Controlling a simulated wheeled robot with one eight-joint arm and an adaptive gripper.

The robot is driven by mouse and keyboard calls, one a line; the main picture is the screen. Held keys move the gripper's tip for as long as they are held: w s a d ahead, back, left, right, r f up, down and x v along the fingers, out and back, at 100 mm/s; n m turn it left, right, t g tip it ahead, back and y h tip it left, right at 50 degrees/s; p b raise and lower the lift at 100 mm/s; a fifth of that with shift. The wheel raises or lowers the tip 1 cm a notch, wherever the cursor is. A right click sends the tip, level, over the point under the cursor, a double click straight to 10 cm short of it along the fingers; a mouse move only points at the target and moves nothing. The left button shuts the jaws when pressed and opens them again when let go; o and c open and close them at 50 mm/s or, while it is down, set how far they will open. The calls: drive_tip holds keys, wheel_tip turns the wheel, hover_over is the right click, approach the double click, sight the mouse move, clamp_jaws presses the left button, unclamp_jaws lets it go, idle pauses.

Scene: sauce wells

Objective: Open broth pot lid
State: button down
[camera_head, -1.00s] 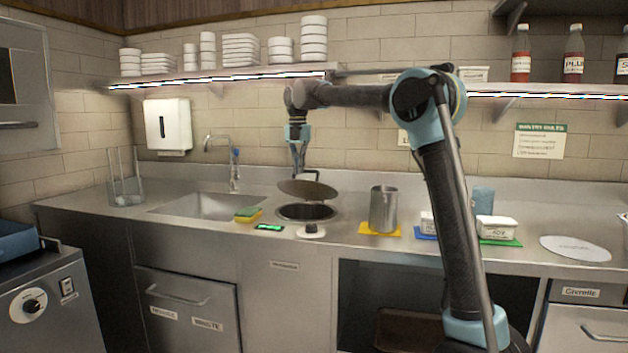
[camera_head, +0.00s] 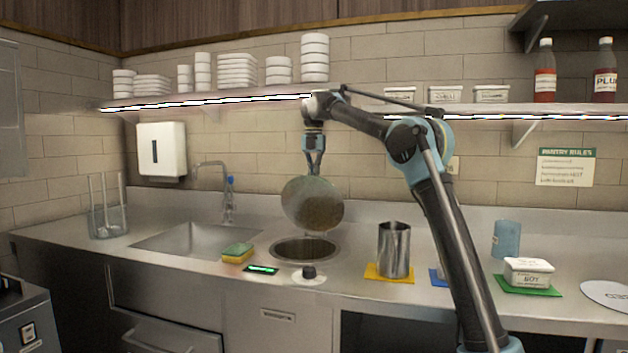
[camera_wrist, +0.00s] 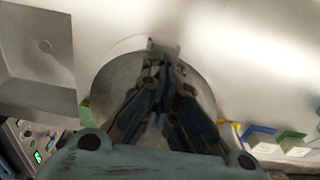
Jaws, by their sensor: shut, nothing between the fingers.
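The round metal broth pot lid (camera_head: 312,205) stands tilted steeply up, its broad face toward the head camera. Its lower edge is at the back of the round pot opening (camera_head: 304,249), which is uncovered and set in the steel counter. My gripper (camera_head: 313,172) points down at the lid's upper edge, with its fingertips partly hidden behind the lid. The fingers look shut, and I cannot tell whether they touch the lid. In the wrist view my gripper (camera_wrist: 160,95) covers much of the lid (camera_wrist: 110,80).
The sink (camera_head: 195,239) and a yellow-green sponge (camera_head: 238,252) lie left of the pot. A black-knobbed white item (camera_head: 309,276) sits in front. A metal canister (camera_head: 394,249) on a yellow mat stands to the right. The shelf (camera_head: 215,102) with stacked dishes runs above.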

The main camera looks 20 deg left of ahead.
drive_tip(key=shift+w+f, duration=0.2)
drive_tip(key=shift+w, duration=0.8)
idle(0.6)
